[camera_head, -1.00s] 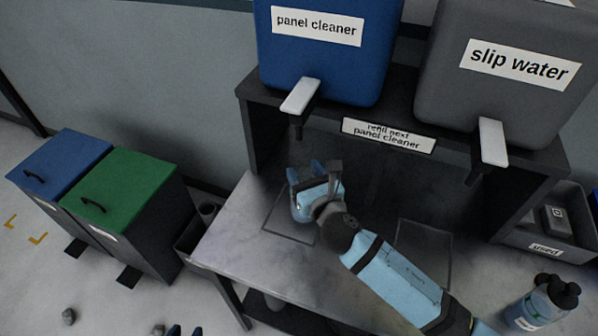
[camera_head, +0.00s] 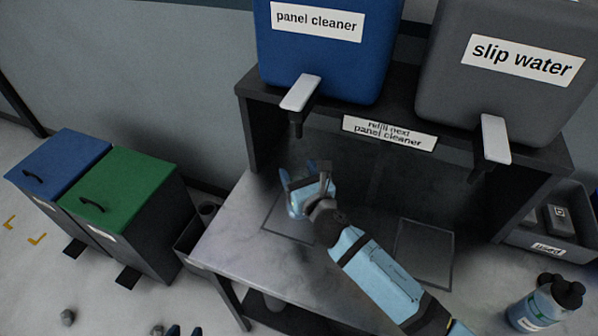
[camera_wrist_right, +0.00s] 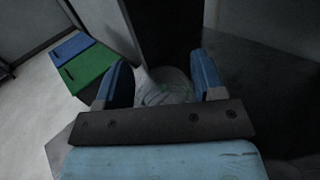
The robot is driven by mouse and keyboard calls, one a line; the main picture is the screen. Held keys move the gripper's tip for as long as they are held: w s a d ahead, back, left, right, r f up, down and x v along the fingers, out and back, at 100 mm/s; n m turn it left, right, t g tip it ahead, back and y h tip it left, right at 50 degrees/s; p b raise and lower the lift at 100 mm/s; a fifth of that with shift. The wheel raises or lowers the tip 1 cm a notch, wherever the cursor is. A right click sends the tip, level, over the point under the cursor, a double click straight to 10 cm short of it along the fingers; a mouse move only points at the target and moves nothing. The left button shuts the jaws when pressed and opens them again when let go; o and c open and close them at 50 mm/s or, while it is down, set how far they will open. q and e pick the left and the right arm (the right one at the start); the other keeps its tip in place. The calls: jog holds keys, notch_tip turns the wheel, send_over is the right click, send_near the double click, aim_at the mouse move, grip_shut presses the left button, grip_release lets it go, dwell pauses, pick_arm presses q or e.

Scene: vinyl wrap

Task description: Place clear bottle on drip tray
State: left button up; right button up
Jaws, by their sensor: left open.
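The clear bottle (camera_wrist_right: 165,88) sits between the blue fingers of my right gripper (camera_wrist_right: 161,80) in the wrist view, with a finger against each side. In the head view my right gripper (camera_head: 304,183) is over the left drip tray (camera_head: 276,226), a thin dark-edged square on the bench below the panel cleaner spout. The bottle is mostly hidden by the gripper there; I cannot tell whether its base touches the tray. A second drip tray (camera_head: 424,250) lies empty to the right. My left gripper (camera_head: 174,331) shows only its blue tips at the bottom edge.
A blue panel cleaner tank (camera_head: 325,60) and a grey slip water tank (camera_head: 500,90) stand on the dark shelf, their spouts overhanging the bench (camera_head: 225,235). Lidded bins (camera_head: 120,195) stand left.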

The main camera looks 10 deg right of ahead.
jog(key=shift+o, duration=0.8)
jog(key=shift+r, duration=0.1)
jog(key=shift+s, duration=0.15)
jog(key=s+d, duration=0.2)
jog(key=s, duration=0.9)
jog(key=shift+s+d+b, duration=0.15)
jog(key=shift+s+b, duration=0.1)
jog(key=shift+b, duration=0.15)
